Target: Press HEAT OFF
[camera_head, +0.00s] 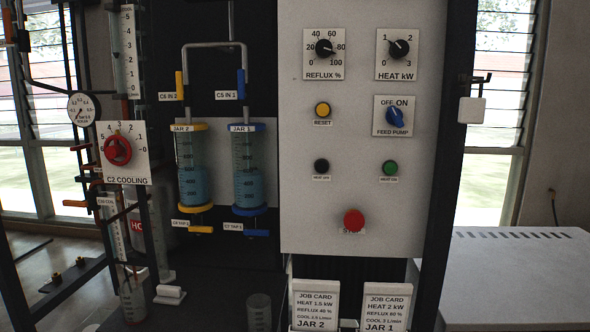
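The HEAT OFF button (321,166) is a small round black button on the lower left of the pale control panel (300,215). Its small label (321,178) sits just below it. The green HEAT ON button (390,168) is to its right at about the same height. The yellow RESET button (322,110) is above it, and a large red button (354,220) is below and to the right. My gripper is not in view. Nothing covers the black button.
The panel also carries the REFLUX knob (325,47), HEAT kW knob (399,48) and blue FEED PUMP switch (395,117). Two blue-filled jars (248,185) and a red C2 COOLING valve (117,150) stand left. Job cards (316,303) stand below. The space before the panel looks clear.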

